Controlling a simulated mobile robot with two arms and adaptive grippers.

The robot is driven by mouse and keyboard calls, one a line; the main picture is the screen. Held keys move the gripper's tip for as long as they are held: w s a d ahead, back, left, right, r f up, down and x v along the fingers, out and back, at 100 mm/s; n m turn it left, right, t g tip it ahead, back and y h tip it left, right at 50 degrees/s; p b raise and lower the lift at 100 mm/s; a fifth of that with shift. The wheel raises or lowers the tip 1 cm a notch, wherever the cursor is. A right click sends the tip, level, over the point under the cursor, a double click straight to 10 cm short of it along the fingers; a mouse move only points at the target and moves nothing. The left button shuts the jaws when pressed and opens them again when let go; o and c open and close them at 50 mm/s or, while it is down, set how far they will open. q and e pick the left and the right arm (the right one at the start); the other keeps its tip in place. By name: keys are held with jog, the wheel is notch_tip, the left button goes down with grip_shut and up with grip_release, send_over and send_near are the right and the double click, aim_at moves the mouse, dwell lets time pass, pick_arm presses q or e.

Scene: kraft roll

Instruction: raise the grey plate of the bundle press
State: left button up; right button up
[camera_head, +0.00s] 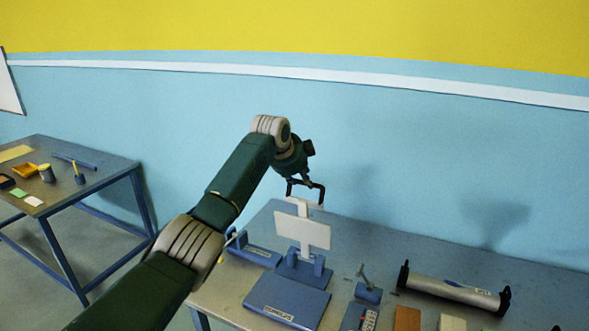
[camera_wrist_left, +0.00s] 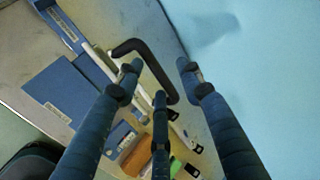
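The bundle press has a flat blue base (camera_head: 287,300) on the table. Its pale grey plate (camera_head: 303,231) stands above the blue uprights on a stem, with a black bracket-shaped handle (camera_head: 322,192) at the top. My left gripper (camera_head: 304,182) is at the handle, pointing down. In the left wrist view the dark fingers (camera_wrist_left: 160,68) are spread apart, with the handle (camera_wrist_left: 152,62) between and below them. The left finger overlaps part of the handle; I cannot tell whether they touch. My right gripper is not in view.
A roll (camera_head: 455,291) in a black-ended holder lies right of the press. A small blue stand (camera_head: 368,293) and a brown block (camera_head: 407,318) are nearby. A blue bracketed piece (camera_head: 255,254) is left of the press. A second table (camera_head: 110,163) stands at far left.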

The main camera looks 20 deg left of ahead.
pick_arm(q)
jog(key=v, duration=0.7)
jog(key=shift+s, duration=0.35)
